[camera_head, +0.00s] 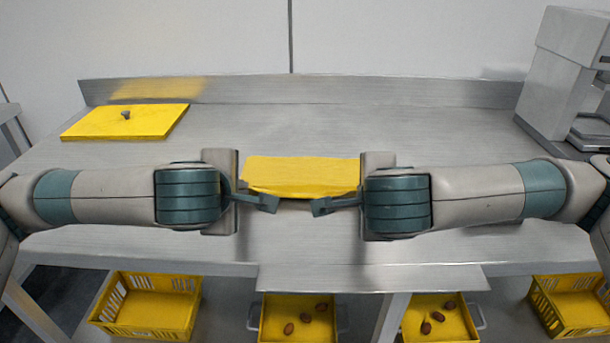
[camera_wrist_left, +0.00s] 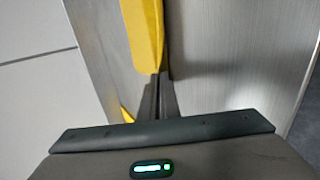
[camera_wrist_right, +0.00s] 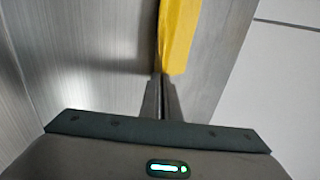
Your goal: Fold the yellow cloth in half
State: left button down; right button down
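The yellow cloth (camera_head: 303,173) is a narrow band in the middle of the head view, between my two grippers. My left gripper (camera_head: 272,204) is at its near left part, fingers close together with the cloth's edge at their tips. The cloth also shows in the left wrist view (camera_wrist_left: 145,35). My right gripper (camera_head: 322,207) is at its near right part, fingers also close together at the cloth's edge; the cloth shows in the right wrist view (camera_wrist_right: 178,38). Both look shut on the cloth. A dark shadow lies under its near edge.
A yellow board (camera_head: 150,123) with a small dark lump (camera_head: 126,114) lies at the back left of the steel table (camera_head: 350,120). A grey machine (camera_head: 565,75) stands at the back right. Yellow crates and trays (camera_head: 300,335), some holding brown dates, sit below the front edge. The table behind the cloth is clear.

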pick_arm(q)
jog(key=shift+s+f, duration=0.1)
jog(key=shift+s, duration=0.05)
pick_arm(e)
jog(key=shift+s+f, duration=0.1)
jog(key=shift+s, duration=0.05)
pick_arm(q)
jog(key=c, duration=1.7)
grip_release()
pick_arm(e)
jog(key=c, duration=1.7)
grip_release()
